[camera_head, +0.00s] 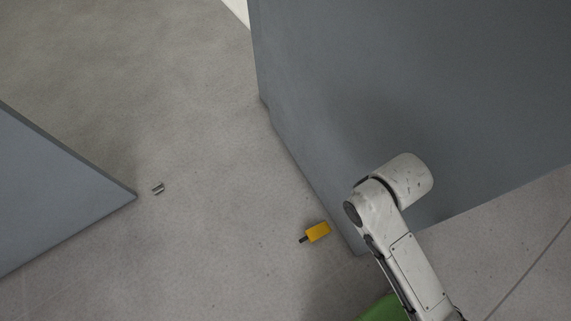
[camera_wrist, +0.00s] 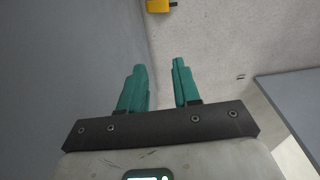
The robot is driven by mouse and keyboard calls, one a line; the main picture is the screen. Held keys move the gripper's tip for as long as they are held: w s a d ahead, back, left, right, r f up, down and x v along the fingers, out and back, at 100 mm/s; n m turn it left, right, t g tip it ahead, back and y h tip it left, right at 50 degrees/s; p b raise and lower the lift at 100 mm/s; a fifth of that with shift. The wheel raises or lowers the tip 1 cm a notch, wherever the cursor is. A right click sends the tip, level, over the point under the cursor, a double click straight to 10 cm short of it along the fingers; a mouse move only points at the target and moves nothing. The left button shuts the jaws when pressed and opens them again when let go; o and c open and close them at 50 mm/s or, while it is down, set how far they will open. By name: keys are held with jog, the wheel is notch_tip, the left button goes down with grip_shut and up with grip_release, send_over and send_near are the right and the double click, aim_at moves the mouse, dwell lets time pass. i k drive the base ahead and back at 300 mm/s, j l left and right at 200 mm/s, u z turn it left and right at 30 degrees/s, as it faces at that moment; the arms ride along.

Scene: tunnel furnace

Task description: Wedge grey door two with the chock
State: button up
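A yellow chock (camera_head: 318,232) with a dark tip lies on the floor close to the bottom edge of the large grey door (camera_head: 420,90) at right in the head view. I cannot tell whether it touches the door. The chock also shows, cut off, at the top of the wrist view (camera_wrist: 158,5). A second grey door (camera_head: 50,190) stands at left in the head view. No marking shows which door is number two. My gripper (camera_wrist: 159,67) is open and empty, its teal fingers spread, short of the chock. In the head view my arm hides the gripper.
A small metal piece (camera_head: 158,188) lies on the floor near the left door's corner. It also shows in the wrist view (camera_wrist: 240,76). The concrete floor (camera_head: 210,150) between the two doors is otherwise clear. The large door stands close behind my arm in the head view.

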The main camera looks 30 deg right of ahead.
aim_at(313, 234)
jog(key=i+j, duration=0.3)
jog(key=j, duration=0.15)
jog(key=i+j, duration=0.3)
jog(key=j, duration=0.2)
jog(key=i+j, duration=0.3)
jog(key=j, duration=0.15)
jog(key=i+j, duration=0.3)
jog(key=j, duration=0.2)
jog(key=i+j, duration=0.3)
jog(key=j, duration=0.15)
jog(key=i+j+z, duration=0.15)
jog(key=j+z, duration=0.15)
jog(key=z, duration=0.15)
jog(key=i+j+z, duration=0.1)
jog(key=j+z, duration=0.25)
jog(key=z, duration=0.15)
jog(key=j+z, duration=0.45)
jog(key=l+z, duration=0.1)
jog(key=z, duration=0.45)
